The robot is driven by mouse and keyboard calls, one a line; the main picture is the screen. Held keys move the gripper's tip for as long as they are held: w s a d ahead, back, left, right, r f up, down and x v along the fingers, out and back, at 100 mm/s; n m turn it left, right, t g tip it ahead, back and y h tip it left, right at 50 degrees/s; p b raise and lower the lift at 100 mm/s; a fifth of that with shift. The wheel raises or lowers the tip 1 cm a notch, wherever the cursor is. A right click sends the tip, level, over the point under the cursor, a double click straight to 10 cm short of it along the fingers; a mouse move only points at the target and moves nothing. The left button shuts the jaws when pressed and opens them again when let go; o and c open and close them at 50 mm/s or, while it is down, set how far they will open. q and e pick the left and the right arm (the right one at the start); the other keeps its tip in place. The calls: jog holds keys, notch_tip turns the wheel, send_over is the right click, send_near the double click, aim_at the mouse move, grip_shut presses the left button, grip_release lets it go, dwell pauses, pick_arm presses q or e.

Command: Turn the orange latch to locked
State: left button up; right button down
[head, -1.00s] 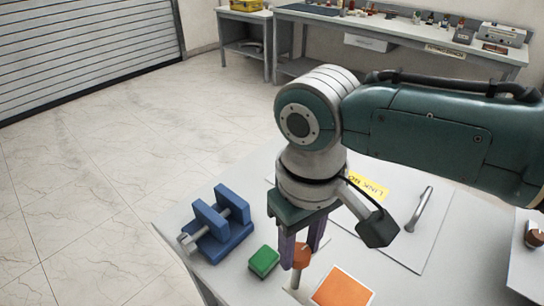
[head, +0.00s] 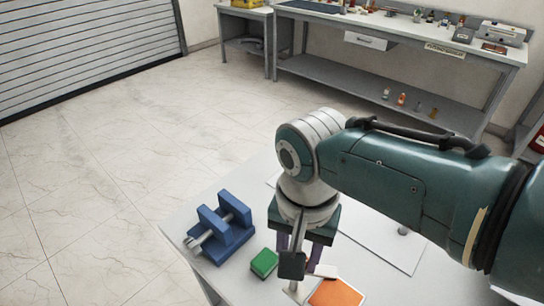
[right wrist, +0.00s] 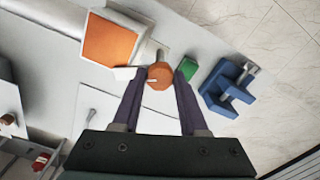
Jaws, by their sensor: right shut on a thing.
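The orange latch (right wrist: 159,76) shows in the right wrist view as a round knob with a small pale mark. It sits between the two purple fingers of my right gripper (right wrist: 158,80), which is shut on it. In the head view my right gripper (head: 300,258) points down at the table, and its dark wrist part hides most of the latch. A white piece (right wrist: 125,73) lies beside the knob, near the left fingertip. Whether the latch is locked cannot be told. My left gripper is not in view.
A green block (head: 264,262) and a blue vise-like fixture (head: 222,230) stand left of the gripper on the white table (head: 190,222). An orange square panel (head: 337,293) lies close on the right. A workbench (head: 400,40) stands at the back.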

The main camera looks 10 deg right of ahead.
jog(key=m, duration=0.5)
jog(key=shift+m+p, duration=0.3)
jog(key=shift+p, duration=0.1)
dwell(0.4)
jog(key=shift+c, duration=2.2)
grip_release()
notch_tip(320, 180, up, 10)
jog(key=p, duration=0.5)
